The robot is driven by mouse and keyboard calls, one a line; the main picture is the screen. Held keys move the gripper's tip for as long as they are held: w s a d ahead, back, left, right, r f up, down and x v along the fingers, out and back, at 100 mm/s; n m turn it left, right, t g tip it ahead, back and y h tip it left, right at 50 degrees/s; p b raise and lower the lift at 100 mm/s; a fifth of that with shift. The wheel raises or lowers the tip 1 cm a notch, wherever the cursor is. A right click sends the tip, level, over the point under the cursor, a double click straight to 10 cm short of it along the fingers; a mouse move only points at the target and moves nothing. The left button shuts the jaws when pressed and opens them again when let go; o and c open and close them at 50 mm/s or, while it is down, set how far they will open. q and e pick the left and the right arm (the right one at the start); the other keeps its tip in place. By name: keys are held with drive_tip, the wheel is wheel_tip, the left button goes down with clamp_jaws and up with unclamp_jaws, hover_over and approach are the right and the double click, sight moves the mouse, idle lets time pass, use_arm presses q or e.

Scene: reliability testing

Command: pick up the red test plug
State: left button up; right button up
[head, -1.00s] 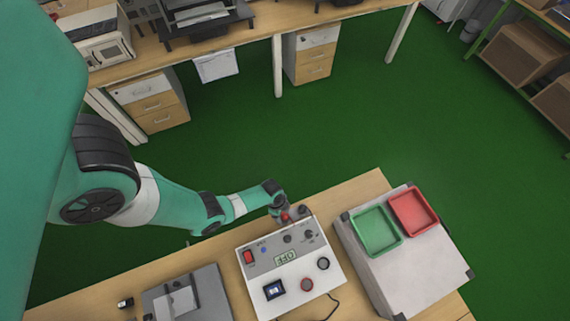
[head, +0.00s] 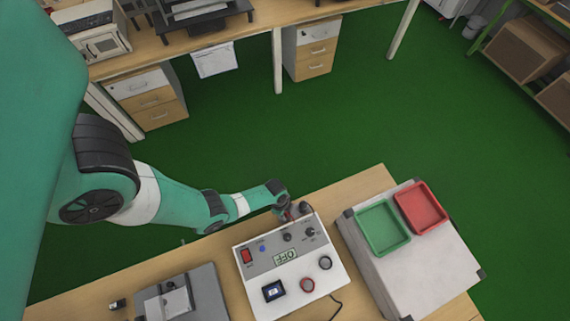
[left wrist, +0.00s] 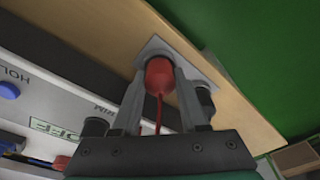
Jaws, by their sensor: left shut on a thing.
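The red test plug (left wrist: 160,74) shows in the left wrist view between the two fingers of my left gripper (left wrist: 163,66), with a thin red lead running from it towards the camera. The fingers are shut on it. A small grey plate shows just beyond the plug; I cannot tell whether the plug still touches it. In the head view my left gripper (head: 288,209) is at the far edge of the white tester box (head: 318,277), and only a little red shows there. My right gripper is not in view.
The tester box has knobs, switches and a display reading OFF. To its right, a green tray (head: 383,244) and a red tray (head: 423,230) stand on a pale case (head: 440,280). A grey fixture (head: 205,292) is at the left.

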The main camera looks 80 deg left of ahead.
sight(286, 215)
use_arm(q)
clamp_jaws()
drive_tip(key=shift+r+p, duration=0.5)
drive_tip(key=r+p, duration=0.4)
drive_tip(key=shift+s+d, duration=0.15)
drive_tip(key=shift+d, duration=0.25)
drive_tip(key=s+d+r+p, duration=0.2)
drive_tip(key=d+r+p, duration=0.1)
drive_tip(key=d, duration=0.3)
drive_tip(key=s+d+r+p, duration=0.2)
drive_tip(key=d+r+p, duration=0.2)
drive_tip(key=d+r, duration=0.1)
drive_tip(key=shift+s+d, duration=0.25)
drive_tip(key=shift+d, duration=0.45)
